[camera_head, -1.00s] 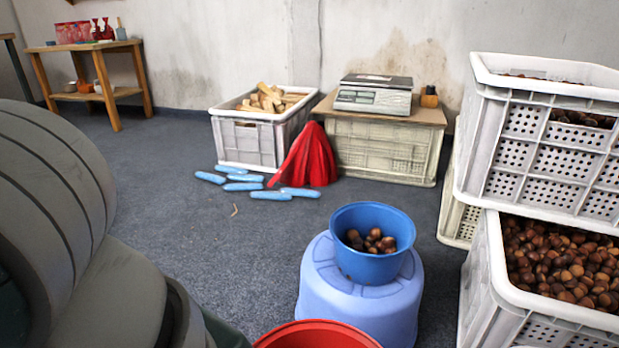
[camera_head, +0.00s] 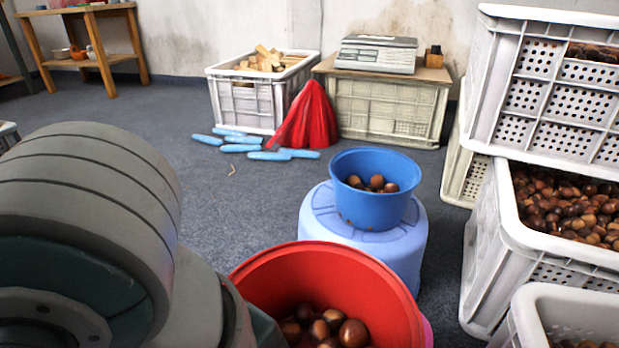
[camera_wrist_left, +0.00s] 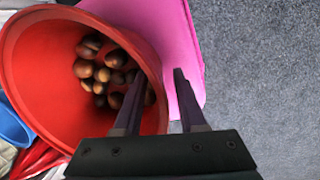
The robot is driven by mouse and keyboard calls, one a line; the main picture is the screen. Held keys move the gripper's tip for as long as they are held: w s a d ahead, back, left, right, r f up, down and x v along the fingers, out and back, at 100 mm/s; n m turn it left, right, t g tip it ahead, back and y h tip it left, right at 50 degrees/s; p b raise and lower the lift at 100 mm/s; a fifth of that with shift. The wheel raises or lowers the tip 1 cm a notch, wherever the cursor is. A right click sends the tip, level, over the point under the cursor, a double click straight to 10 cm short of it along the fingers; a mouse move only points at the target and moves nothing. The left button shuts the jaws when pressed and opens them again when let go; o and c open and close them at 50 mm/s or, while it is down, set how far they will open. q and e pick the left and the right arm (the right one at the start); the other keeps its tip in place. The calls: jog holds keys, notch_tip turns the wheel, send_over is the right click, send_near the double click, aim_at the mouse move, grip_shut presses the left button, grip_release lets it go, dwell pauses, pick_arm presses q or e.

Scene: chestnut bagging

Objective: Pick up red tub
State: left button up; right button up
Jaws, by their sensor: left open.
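The red tub (camera_head: 370,267) stands in the lower middle of the head view with several brown chestnuts inside, cut off by the bottom edge. In the left wrist view the red tub (camera_wrist_left: 40,65) fills the left half, with chestnuts at its bottom. My left gripper (camera_wrist_left: 160,76) is open at the tub's rim. One finger overlaps the tub's inside and the other is outside, over a pink surface; I cannot tell whether they touch the wall. The head view does not show this gripper, only my left arm. My right gripper is not in view.
A blue tub (camera_head: 372,208) with chestnuts sits on an upturned light-blue tub (camera_head: 322,232) just behind. White crates (camera_head: 478,245) of chestnuts are stacked at the right. A pink support (camera_wrist_left: 180,40) is beside and below the red tub. Grey floor (camera_wrist_left: 255,80) is clear to its right.

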pick_arm(q)
jog(key=shift+w+r, duration=0.1)
jog(key=shift+c, duration=0.6)
grip_shut()
dwell(0.6)
